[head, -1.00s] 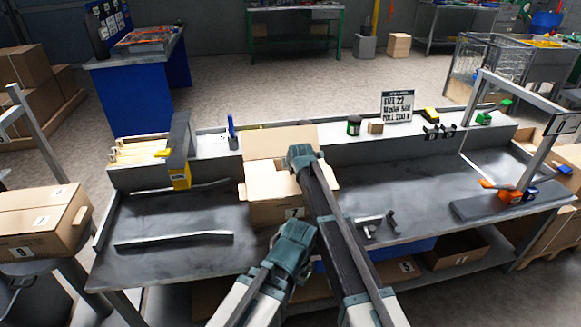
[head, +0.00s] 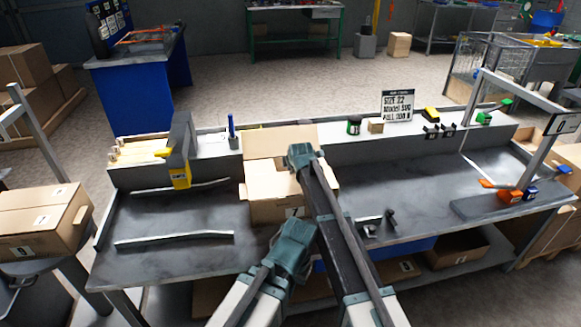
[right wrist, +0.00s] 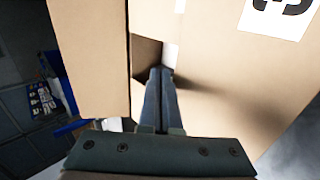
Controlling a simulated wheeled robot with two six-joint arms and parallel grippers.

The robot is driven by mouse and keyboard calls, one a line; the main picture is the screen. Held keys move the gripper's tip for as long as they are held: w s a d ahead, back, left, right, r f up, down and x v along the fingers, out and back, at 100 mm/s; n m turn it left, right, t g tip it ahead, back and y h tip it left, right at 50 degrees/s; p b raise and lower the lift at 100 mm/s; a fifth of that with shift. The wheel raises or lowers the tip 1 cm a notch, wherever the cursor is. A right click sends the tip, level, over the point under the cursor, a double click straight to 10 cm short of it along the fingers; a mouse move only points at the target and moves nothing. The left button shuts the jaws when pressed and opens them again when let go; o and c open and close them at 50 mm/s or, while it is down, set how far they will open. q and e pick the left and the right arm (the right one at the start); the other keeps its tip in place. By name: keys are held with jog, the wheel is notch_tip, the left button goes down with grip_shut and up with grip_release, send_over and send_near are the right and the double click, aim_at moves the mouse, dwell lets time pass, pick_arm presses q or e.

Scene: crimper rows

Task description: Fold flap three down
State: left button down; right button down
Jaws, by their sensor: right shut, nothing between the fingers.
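An open cardboard carton (head: 268,210) stands on the middle of the bench. Its far flap (head: 280,140) stands up at the back, and small side flaps stick out left (head: 241,190) and right (head: 331,187). Its top is partly hidden by my right arm. My right gripper (head: 301,153) is over the carton's right part, in front of the far flap. In the right wrist view its shut, empty fingers (right wrist: 160,72) point at a dark gap between cardboard panels; contact is unclear. My left gripper (head: 292,238) is in front of the carton, at the bench's near side; its jaws are not clear.
A grey and yellow tool (head: 180,155) stands left of the carton, with metal strips (head: 175,238) on the bench. Small metal parts (head: 378,224) lie to the right. A sign (head: 397,105) stands on the back ledge. The right bench top is mostly clear.

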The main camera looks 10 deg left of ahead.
jog(key=shift+r+p, duration=0.4)
jog(key=shift+r, duration=0.2)
jog(key=p+v, duration=1)
jog(key=v, duration=0.4)
